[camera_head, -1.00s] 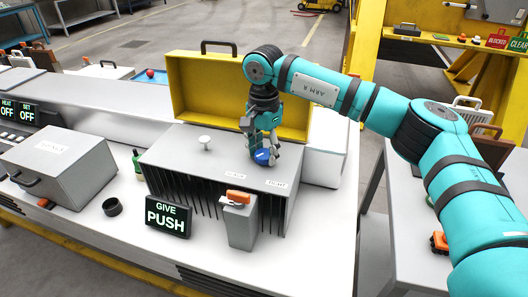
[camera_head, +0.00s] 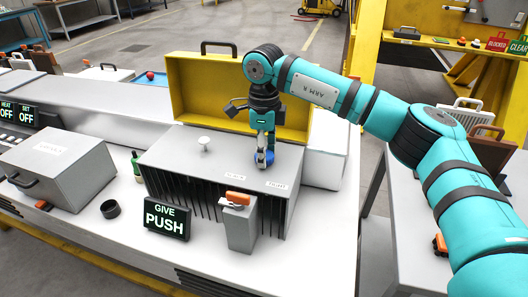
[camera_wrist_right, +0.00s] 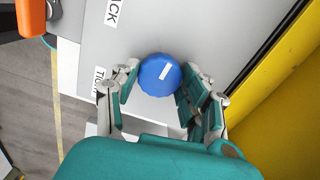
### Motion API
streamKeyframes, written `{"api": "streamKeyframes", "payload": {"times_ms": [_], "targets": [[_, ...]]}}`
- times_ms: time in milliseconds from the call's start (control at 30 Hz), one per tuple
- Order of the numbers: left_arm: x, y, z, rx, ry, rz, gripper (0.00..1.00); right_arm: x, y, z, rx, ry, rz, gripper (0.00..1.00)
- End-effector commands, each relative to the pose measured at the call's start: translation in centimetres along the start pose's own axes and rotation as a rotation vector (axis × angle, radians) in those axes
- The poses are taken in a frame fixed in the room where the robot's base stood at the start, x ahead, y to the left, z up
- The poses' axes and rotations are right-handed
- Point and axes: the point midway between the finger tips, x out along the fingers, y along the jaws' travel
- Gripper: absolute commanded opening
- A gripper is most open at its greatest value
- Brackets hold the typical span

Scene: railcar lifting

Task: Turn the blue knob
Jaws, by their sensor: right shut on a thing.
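The blue knob (camera_head: 265,158) is on top of the grey finned box (camera_head: 225,150). In the right wrist view the knob (camera_wrist_right: 160,74) is round with a white line mark, which slants. My right gripper (camera_head: 265,150) points down over the knob from above. In the right wrist view its fingers (camera_wrist_right: 158,85) are on both sides of the knob, shut on it. Labels lie on the box top beside the knob, one reading TIGHT in the head view. My left gripper is not in view.
A white-capped post (camera_head: 205,145) stands on the same box. A grey post with an orange top (camera_head: 238,220) and a GIVE PUSH sign (camera_head: 167,217) stand in front. An open yellow case (camera_head: 195,90) is behind.

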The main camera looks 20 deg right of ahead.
Motion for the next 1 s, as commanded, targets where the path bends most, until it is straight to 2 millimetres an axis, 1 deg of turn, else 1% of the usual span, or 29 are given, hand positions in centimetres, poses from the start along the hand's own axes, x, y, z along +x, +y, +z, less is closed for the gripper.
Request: {"api": "streamKeyframes", "payload": {"times_ms": [1000], "targets": [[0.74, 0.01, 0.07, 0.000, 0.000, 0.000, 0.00, -0.17, -0.21, -0.02, 0.965, -0.005, -0.003, 0.12]]}}
